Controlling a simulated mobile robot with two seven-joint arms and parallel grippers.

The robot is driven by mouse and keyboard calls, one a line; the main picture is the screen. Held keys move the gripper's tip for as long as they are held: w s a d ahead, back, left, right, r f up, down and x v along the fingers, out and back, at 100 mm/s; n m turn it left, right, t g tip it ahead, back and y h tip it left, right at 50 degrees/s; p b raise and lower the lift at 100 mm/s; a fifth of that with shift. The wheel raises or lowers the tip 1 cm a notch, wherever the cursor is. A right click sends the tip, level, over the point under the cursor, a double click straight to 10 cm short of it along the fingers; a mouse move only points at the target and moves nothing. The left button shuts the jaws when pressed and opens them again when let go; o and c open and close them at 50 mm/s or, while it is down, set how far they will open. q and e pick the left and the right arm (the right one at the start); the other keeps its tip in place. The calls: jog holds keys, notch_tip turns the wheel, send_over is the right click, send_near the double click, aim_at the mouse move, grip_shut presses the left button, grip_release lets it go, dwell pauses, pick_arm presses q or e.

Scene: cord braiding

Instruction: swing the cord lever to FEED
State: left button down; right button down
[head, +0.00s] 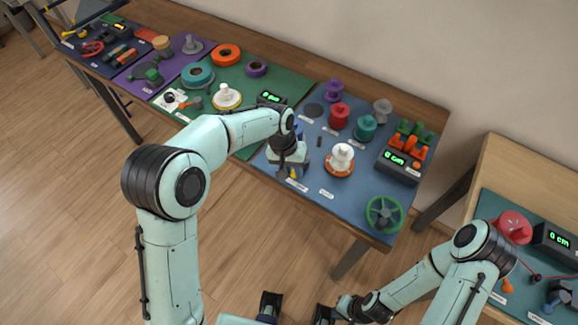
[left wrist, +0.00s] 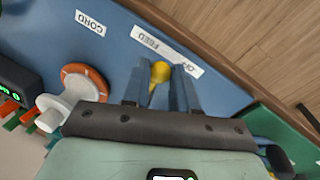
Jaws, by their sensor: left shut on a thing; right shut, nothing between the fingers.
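The cord lever shows in the left wrist view as a yellow knob (left wrist: 160,72) on a short stem. It stands beside a white label (left wrist: 165,50) reading FEED and OFF; which word it points at I cannot tell. My left gripper (left wrist: 161,88) has one finger on each side of the lever and is shut on it. In the head view my left gripper (head: 293,173) is down at the front of the blue mat, and the lever is mostly hidden. My right gripper (head: 324,314) is low at the bottom edge, shut and empty, away from the tables.
A white spool on an orange base (head: 341,160) stands close right of my left gripper. A green wheel (head: 384,214) sits at the mat's front right corner. A dark box with a green display (head: 398,165) stands behind. A second table (head: 525,160) is at the right.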

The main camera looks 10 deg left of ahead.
pick_arm(q)
jog(key=d+n, duration=0.1)
jog(key=n, duration=0.2)
jog(key=shift+s+d+t, duration=0.3)
jog(key=shift+d, duration=0.1)
jog(key=shift+d+n+t, duration=0.15)
jog(key=shift+d+n, duration=0.25)
jog(key=shift+n, duration=0.5)
jog(key=shift+d+n+t, duration=0.15)
jog(key=shift+d+n, duration=0.2)
jog(key=shift+n, duration=0.55)
jog(key=shift+w, duration=0.1)
jog(key=c, duration=0.9)
grip_release()
jog(key=v, duration=0.6)
jog(key=p+v, duration=0.1)
jog(key=v, duration=0.6)
jog(key=shift+d+r, duration=0.2)
jog(key=shift+r, duration=0.05)
